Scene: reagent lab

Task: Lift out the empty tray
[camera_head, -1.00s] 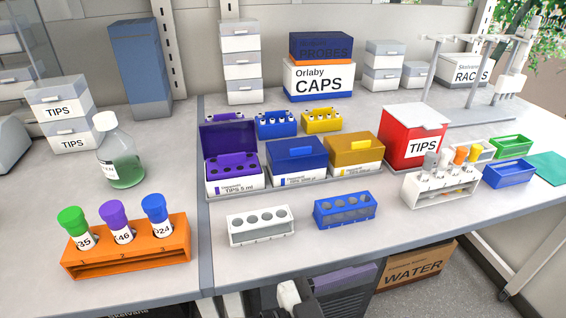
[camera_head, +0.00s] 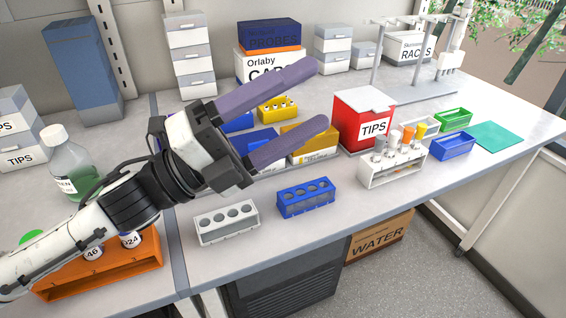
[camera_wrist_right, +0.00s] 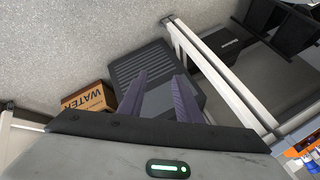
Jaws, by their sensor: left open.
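My left gripper (camera_head: 318,95) is open and empty, its purple fingers reaching right above the tip boxes in the head view. The purple tip box with its tray is hidden behind this gripper and arm. The blue tip box (camera_head: 263,138) shows partly behind the fingers. The yellow tip box (camera_head: 314,154) is partly covered by the lower finger. I cannot tell which tray is empty. My right gripper (camera_wrist_right: 160,75) is open and empty in the right wrist view, pointing at the floor area below the bench.
A white rack (camera_head: 226,226) and a blue rack (camera_head: 305,199) stand in front of the boxes. An orange tube rack (camera_head: 105,275) is under my left arm. A red TIPS box (camera_head: 362,118) and a white tube rack (camera_head: 380,179) stand to the right. A green bottle (camera_head: 70,170) is at left.

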